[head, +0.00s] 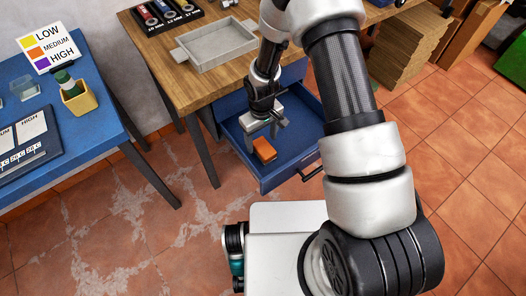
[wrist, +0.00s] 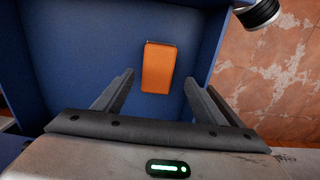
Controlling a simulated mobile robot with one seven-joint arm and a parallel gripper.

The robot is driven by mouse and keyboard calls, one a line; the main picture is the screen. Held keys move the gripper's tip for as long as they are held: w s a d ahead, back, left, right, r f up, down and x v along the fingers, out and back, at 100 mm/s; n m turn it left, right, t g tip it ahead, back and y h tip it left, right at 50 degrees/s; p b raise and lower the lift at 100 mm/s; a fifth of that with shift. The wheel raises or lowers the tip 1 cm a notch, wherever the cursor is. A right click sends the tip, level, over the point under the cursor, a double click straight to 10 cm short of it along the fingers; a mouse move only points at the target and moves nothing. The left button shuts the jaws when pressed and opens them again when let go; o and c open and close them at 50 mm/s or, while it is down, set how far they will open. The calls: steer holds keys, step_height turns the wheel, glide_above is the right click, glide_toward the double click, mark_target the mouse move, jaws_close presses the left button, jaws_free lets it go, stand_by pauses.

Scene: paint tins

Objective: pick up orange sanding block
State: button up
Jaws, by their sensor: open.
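The orange sanding block (head: 264,150) lies flat on the floor of an open blue drawer (head: 291,165), near the drawer's front. In the wrist view the block (wrist: 158,68) shows whole, beyond my fingertips and roughly midway between them. My gripper (head: 262,134) is over the drawer, above and close to the block. In the wrist view its two fingers (wrist: 163,82) are spread wide with nothing between them. I cannot tell exactly how high the fingertips are above the drawer floor.
The drawer walls stand around my gripper. A blue table (head: 90,95) with a yellow container (head: 79,99) is at left. Cardboard (head: 405,48) is stacked at right.

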mark_target(264, 147)
steer(key=f, duration=0.1)
steer(key=f+b, duration=0.1)
steer(key=f, duration=0.1)
steer(key=f+b, duration=0.1)
steer(key=shift+s+d+f, duration=0.15)
steer(key=shift+d+f, duration=0.05)
steer(key=shift+d, duration=0.2)
steer(key=shift+f+b, duration=0.4)
steer(key=shift+r, duration=0.1)
steer(key=shift+c, duration=0.2)
steer(key=c, duration=1.2)
step_height(264, 147, up, 10)
steer(key=p, duration=0.6)
